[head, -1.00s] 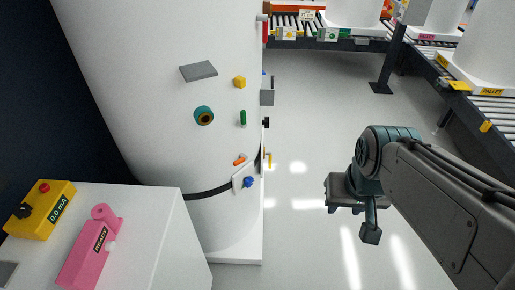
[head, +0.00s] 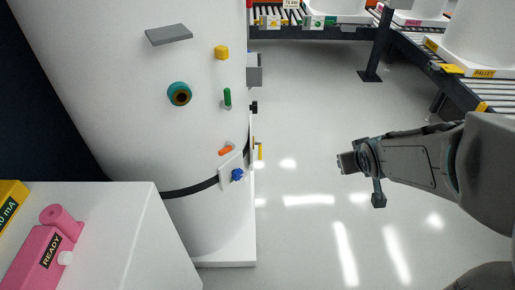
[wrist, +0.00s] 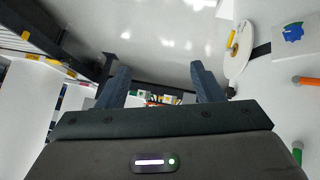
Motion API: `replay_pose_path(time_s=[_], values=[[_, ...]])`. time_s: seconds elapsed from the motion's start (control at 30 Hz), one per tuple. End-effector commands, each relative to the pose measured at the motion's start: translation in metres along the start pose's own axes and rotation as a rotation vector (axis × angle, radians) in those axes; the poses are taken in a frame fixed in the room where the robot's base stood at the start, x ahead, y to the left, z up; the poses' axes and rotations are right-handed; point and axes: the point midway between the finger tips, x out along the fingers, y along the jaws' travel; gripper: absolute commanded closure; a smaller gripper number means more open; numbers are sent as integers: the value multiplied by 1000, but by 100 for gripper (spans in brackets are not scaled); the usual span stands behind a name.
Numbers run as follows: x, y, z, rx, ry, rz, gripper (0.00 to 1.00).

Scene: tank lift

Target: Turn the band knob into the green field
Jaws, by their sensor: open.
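The band knob appears to be the small blue knob (head: 237,175) on a white plate (head: 231,172) on the black band (head: 190,190) around the white tank (head: 130,100). In the wrist view the blue knob (wrist: 292,32) shows at the upper right.
An orange handle (head: 226,150), a green handle (head: 227,98) and a teal ring (head: 179,94) stick out of the tank. A white cabinet (head: 130,220) with a pink READY device (head: 45,250) stands at lower left. Conveyors (head: 330,30) run behind. The floor between is clear.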

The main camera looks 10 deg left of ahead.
Motion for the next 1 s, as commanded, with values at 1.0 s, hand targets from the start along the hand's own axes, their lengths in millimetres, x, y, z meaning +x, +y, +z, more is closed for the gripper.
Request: replay_pose_path(time_s=[1.0], values=[[213,-251,58,-219,971,-832,40]])
